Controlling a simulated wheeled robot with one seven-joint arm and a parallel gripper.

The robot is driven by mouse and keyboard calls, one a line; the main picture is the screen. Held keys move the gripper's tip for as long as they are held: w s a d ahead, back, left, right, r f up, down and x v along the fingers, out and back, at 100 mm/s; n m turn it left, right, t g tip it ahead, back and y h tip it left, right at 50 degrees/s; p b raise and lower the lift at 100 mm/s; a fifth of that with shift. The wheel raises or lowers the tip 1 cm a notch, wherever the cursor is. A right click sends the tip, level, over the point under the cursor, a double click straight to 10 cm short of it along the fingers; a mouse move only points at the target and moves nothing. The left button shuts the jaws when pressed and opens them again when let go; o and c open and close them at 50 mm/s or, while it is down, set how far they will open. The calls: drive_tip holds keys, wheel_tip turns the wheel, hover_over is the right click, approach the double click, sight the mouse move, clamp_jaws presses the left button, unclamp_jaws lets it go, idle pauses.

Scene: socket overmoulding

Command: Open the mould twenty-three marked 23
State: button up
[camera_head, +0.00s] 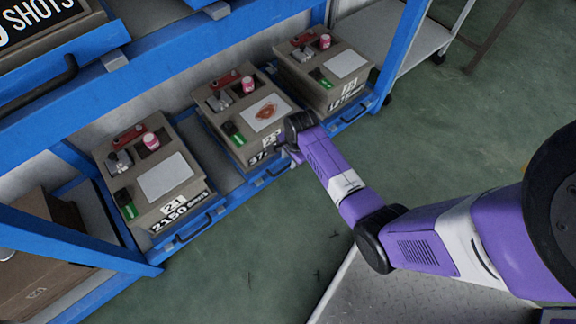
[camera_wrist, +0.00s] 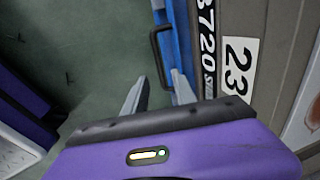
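Mould 23 (camera_head: 213,118) is the middle box on the blue rack in the head view, with a reddish-brown patch on its white top plate. Its front number is partly hidden by my arm there. In the wrist view a white label reading 23 (camera_wrist: 238,66) and the lettering 3720 show on its grey side. A black handle (camera_wrist: 155,45) sits on the blue tray edge in front of it. My gripper (camera_wrist: 160,80) is open, its two fingers apart, with the handle's near end showing between the fingertips. Whether they touch it I cannot tell. In the head view my gripper (camera_head: 290,155) is mostly hidden.
Mould 21 (camera_head: 150,205), marked 2150, stands to the left, and another similar mould (camera_head: 305,85) to the right, each on a blue tray with a handle. A blue upright (camera_head: 400,45) borders the right. Green floor (camera_head: 300,235) in front is clear.

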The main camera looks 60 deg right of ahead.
sight(287, 166)
drive_tip(key=f+b, duration=0.1)
drive_tip(key=f, duration=0.1)
drive_tip(key=w+f+b, duration=0.1)
drive_tip(key=f, duration=0.2)
drive_tip(key=shift+d+f, duration=0.15)
clamp_jaws()
idle(1.3)
